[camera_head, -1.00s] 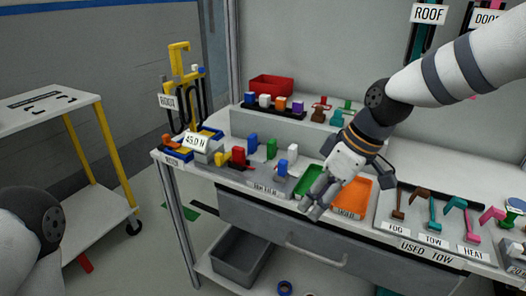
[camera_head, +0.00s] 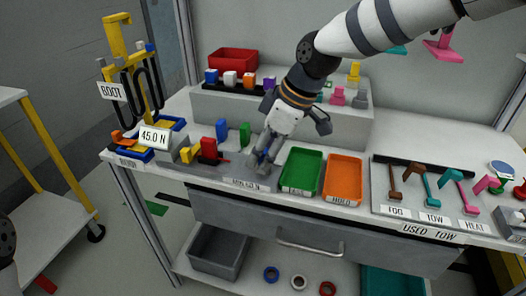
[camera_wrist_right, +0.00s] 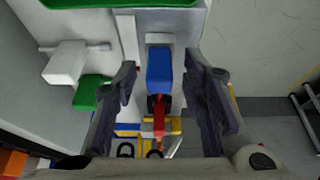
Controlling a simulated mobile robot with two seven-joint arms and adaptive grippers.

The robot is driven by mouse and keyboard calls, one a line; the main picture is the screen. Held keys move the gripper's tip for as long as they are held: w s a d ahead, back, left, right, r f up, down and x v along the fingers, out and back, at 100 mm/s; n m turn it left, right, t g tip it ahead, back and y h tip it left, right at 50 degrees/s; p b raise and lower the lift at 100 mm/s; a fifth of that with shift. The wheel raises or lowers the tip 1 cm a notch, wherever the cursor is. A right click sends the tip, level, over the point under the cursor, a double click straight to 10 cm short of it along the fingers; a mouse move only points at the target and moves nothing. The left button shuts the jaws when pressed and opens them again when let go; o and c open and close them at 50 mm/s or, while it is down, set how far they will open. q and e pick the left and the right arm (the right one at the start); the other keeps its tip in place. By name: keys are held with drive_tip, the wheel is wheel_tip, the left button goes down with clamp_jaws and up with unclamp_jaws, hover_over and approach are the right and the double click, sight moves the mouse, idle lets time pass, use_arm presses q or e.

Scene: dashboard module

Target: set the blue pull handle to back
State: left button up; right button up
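A blue block-shaped handle (camera_wrist_right: 159,70) sits between the two fingers of my right gripper (camera_wrist_right: 163,95) in the right wrist view. The fingers stand apart with clear space on both sides of it, so the gripper is open. In the head view, my right gripper (camera_head: 262,160) points down over the front of the row of coloured handles and mostly hides that blue handle. A second blue block (camera_head: 221,130) stands upright farther back and left. I cannot tell from the labels which blue one is the pull handle.
A red handle (camera_head: 208,148), a yellow block (camera_head: 186,155) and a green block (camera_head: 244,132) stand close by. A white block (camera_wrist_right: 65,62) is beside the fingers. Green (camera_head: 302,170) and orange (camera_head: 343,180) trays lie to the right. A 45.0 N display (camera_head: 154,138) stands left.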

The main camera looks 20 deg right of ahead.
clamp_jaws()
hover_over(230, 163)
drive_tip(key=s+d, duration=0.1)
drive_tip(key=d, duration=0.1)
drive_tip(key=shift+s+a, duration=0.15)
unclamp_jaws()
